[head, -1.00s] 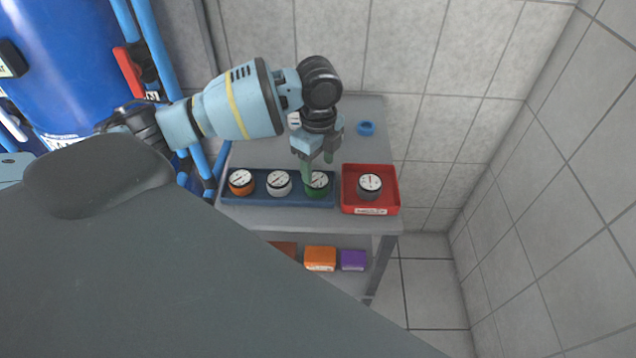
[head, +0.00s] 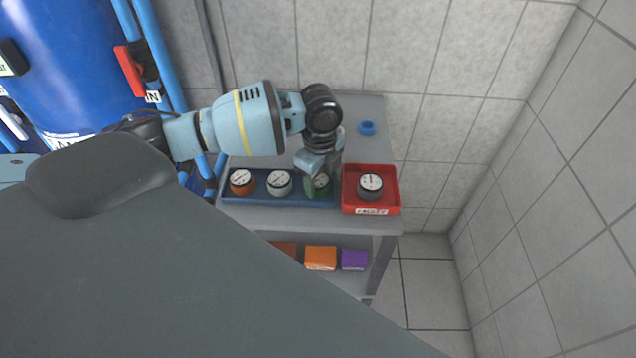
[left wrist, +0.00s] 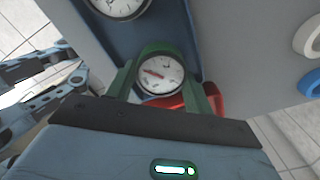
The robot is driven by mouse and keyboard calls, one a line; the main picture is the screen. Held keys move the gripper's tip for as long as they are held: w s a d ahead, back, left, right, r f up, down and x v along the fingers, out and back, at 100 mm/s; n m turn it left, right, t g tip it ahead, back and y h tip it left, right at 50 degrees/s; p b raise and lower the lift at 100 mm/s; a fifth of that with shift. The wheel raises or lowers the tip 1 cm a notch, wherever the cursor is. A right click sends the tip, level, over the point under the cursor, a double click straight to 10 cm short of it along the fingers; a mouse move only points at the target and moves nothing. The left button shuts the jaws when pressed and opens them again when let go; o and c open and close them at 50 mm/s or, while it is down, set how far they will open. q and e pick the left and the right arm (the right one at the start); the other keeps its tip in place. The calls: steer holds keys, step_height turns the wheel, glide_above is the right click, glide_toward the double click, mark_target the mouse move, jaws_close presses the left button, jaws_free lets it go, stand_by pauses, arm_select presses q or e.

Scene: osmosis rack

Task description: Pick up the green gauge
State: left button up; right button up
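The green gauge (head: 321,181) has a white round dial and stands at the right end of the blue tray (head: 228,199). My left gripper (head: 317,187) is lowered over it, and a green finger partly covers it in the head view. In the left wrist view the gauge's dial (left wrist: 160,74) lies between the two green fingers (left wrist: 160,88), one on each side. The fingers are apart; I cannot see whether they touch the casing. The gauge appears still in the tray.
An orange gauge (head: 242,182) and a white gauge (head: 279,183) stand left in the same tray. A red tray (head: 393,200) with a dark gauge (head: 370,186) is close on the right. A blue ring (head: 367,128) lies behind. Boxes sit on the lower shelf.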

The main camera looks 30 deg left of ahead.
mark_target(318, 184)
arm_select(q)
steer(key=shift+c, duration=0.6)
steer(key=shift+r, duration=0.1)
